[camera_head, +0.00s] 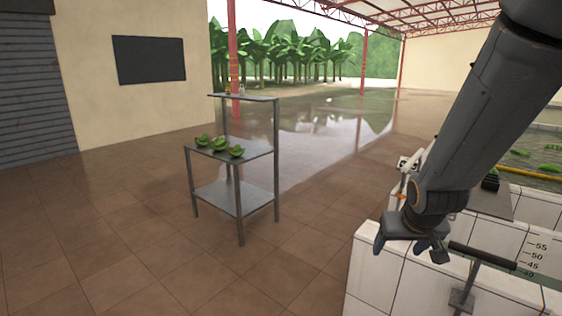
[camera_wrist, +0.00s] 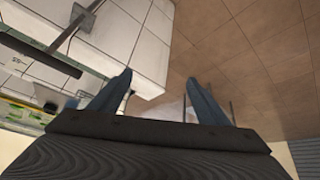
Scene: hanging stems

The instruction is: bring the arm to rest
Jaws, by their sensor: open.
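My arm (camera_head: 480,120) reaches down from the upper right of the head view. My gripper (camera_head: 412,246) hangs at its lower end, just above and beside the corner of the white tiled tank wall (camera_head: 378,285). In the wrist view, the two fingers of my gripper (camera_wrist: 160,92) stand wide apart. Nothing is between them but the tiled wall edge and the brown floor beyond. My gripper is open and empty.
A grey metal stand (camera_head: 232,195) with several green leafy pieces (camera_head: 219,144) on its middle shelf stands at centre left. A dark rail (camera_head: 482,256) is mounted on the tank wall beside my gripper.

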